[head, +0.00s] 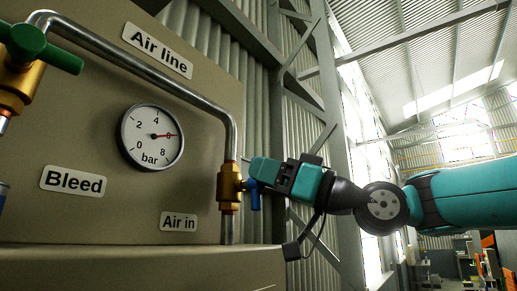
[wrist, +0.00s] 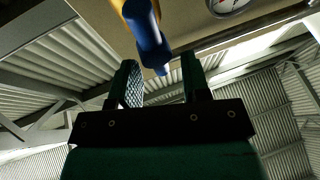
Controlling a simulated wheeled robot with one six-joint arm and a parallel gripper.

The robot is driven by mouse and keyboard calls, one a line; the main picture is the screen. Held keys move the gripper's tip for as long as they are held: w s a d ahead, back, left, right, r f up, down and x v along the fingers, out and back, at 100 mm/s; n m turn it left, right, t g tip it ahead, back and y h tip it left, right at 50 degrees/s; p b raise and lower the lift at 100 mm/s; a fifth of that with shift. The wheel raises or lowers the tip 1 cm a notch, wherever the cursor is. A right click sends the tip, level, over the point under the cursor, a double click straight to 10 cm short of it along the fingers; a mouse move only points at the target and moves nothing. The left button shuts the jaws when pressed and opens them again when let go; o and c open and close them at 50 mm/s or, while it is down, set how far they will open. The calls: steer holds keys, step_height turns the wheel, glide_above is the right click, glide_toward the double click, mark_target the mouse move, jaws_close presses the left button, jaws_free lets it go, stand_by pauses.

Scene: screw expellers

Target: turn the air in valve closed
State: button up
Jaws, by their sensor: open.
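The air in valve has a brass body (head: 229,187) on the vertical pipe, right of the "Air in" label (head: 179,222). Its blue handle (head: 254,194) points down, roughly in line with the pipe. In the wrist view the blue handle (wrist: 149,38) comes from the top, its free end between the two fingertips. My gripper (head: 256,168) is at the valve's right side, close to the handle; it also shows in the wrist view (wrist: 160,64). The fingers are apart, with a gap on both sides of the handle. The head view partly hides the handle behind the gripper.
A pressure gauge (head: 152,137) on the panel reads about 6 bar. A metal pipe (head: 140,66) bends over the panel to the valve. A second brass valve with a green handle (head: 45,48) is at upper left, above the "Bleed" label (head: 73,181). A ledge (head: 130,262) lies below.

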steer(key=shift+p+x, duration=0.4)
steer(key=shift+x, duration=0.75)
jaws_close()
